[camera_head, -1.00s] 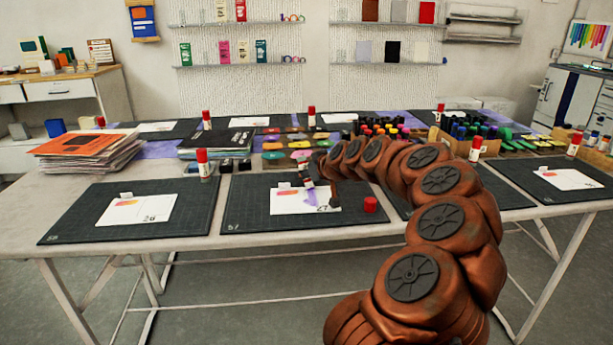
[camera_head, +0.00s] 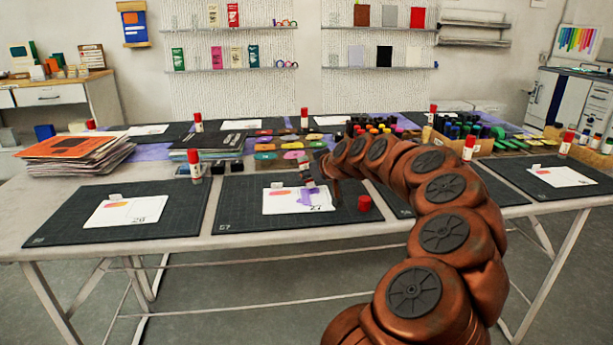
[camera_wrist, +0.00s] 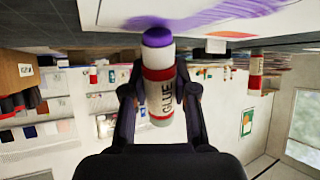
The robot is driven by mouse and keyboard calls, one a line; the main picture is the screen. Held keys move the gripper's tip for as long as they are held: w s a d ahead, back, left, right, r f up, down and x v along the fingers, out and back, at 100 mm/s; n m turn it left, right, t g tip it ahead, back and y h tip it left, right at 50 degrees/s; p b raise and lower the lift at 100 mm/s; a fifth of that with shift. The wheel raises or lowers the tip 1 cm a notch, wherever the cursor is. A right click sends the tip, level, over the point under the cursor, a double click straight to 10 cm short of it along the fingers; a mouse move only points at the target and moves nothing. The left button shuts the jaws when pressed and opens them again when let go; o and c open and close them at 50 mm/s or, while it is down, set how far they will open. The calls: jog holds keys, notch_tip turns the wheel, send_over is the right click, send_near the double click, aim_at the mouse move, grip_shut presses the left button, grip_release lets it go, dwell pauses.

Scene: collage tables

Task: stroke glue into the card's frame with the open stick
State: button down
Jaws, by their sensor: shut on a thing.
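My gripper (camera_wrist: 158,100) is shut on the open glue stick (camera_wrist: 160,80), a white tube with red bands and a purple tip. A purple glue smear (camera_head: 313,198) lies on the card's right part and shows as a streak in the wrist view (camera_wrist: 225,13). The red cap (camera_head: 365,203) stands on the mat, right of the card.
A dark cutting mat (camera_head: 235,220) lies under the card. Another mat with card 28 (camera_head: 125,211) is to the left. Capped sticks (camera_head: 195,165), paper stacks (camera_head: 75,155) and marker bins (camera_head: 470,150) stand behind. My arm covers much of the mat to the right.

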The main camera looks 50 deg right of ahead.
jog(key=shift+s+a+f+b, duration=0.1)
jog(key=shift+s+a+b, duration=0.2)
jog(key=shift+s+a, duration=0.1)
jog(key=shift+s, duration=0.1)
jog(key=shift+s+a+r+b, duration=0.2)
jog(key=shift+s+a+b, duration=0.2)
jog(key=shift+s+b, duration=0.15)
jog(key=shift+a, duration=0.1)
jog(key=shift+s+a+f+b, duration=0.2)
jog(key=shift+s+a+b, duration=0.2)
jog(key=shift+b, duration=0.35)
jog(key=shift+s+a, duration=0.1)
jog(key=shift+s, duration=0.05)
